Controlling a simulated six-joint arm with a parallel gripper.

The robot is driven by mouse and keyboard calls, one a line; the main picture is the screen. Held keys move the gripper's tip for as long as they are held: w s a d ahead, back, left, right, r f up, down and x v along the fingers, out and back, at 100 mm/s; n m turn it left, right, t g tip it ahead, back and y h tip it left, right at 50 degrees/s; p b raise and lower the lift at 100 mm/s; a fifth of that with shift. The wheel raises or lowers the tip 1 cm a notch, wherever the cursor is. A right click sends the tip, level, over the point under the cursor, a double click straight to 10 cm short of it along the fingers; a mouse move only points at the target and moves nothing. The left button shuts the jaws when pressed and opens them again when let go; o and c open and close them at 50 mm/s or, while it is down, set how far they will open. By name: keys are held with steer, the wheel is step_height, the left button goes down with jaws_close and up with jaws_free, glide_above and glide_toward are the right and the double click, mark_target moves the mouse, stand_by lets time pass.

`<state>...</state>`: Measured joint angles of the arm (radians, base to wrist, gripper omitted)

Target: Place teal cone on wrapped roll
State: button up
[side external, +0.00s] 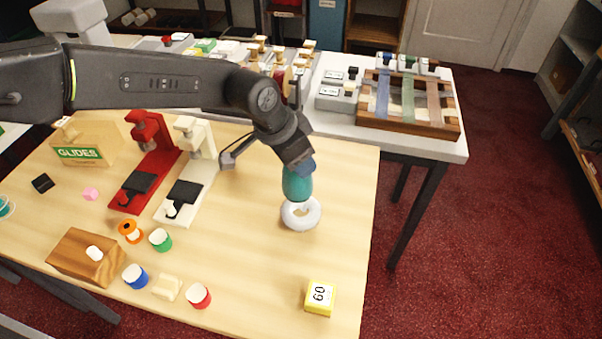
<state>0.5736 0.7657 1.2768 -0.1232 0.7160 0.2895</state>
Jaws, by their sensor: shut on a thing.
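My gripper (300,162) points down over the right part of the wooden table and is shut on the teal cone (297,184). The cone hangs below the jaws, roughly upright, and its upper part is partly hidden by them. A white ring-shaped roll (302,222), which looks like the wrapped roll, lies flat on the table directly below the cone in this view. The cone's lower end overlaps the roll's far rim in the picture. I cannot tell whether they touch.
A cream press (196,150) and a red press (152,152) stand left of the roll. A yellow block marked 60 (320,297) lies near the front right. Several spools, including a red one (198,296), sit front left. The table around the roll is clear.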

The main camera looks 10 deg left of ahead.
mark_target(295, 189)
steer(key=shift+d+f, duration=0.2)
steer(key=shift+f, duration=0.9)
steer(key=shift+d+f, duration=0.2)
steer(key=shift+f, duration=0.9)
steer(key=shift+s+f, duration=0.1)
steer(key=shift+f, duration=0.05)
steer(key=o, duration=1.2)
